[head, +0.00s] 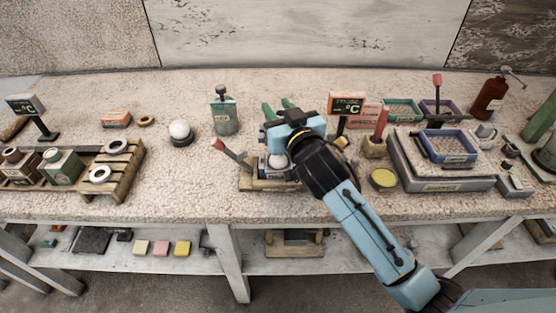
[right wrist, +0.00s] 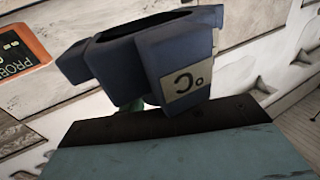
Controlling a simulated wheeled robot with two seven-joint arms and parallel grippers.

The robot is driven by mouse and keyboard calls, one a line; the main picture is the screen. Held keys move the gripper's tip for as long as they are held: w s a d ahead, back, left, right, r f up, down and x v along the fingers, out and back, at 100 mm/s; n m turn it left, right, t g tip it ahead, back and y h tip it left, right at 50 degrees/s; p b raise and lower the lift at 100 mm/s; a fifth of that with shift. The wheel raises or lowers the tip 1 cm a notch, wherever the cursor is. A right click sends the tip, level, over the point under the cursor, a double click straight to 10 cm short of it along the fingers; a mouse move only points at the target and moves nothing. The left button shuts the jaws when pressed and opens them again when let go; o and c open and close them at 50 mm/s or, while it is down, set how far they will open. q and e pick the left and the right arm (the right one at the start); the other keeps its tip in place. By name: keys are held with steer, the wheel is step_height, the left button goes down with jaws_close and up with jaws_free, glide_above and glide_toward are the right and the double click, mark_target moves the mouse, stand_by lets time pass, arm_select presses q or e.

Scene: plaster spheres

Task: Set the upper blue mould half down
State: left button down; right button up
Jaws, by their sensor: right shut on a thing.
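The upper blue mould half (right wrist: 140,60) fills the upper middle of the right wrist view. It is dark blue and blocky, with a pale label bearing a dark mark and a dark hollow on one side. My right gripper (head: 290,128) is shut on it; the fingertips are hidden. In the head view the gripper is over the wooden stand (head: 255,185) at mid-bench, and its body hides most of the held half. Below it a white ball (head: 277,163) shows in what looks like the lower mould half, partly covered. I cannot tell whether the halves touch. My left gripper is out of view.
A red-handled tool (head: 230,152) leans left of the stand. Another white ball (head: 180,128) sits on a dark ring to the left.

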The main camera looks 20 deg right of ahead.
steer(key=shift+w+a+r, duration=0.15)
steer(key=shift+w+r, duration=0.2)
steer(key=shift+w, duration=0.2)
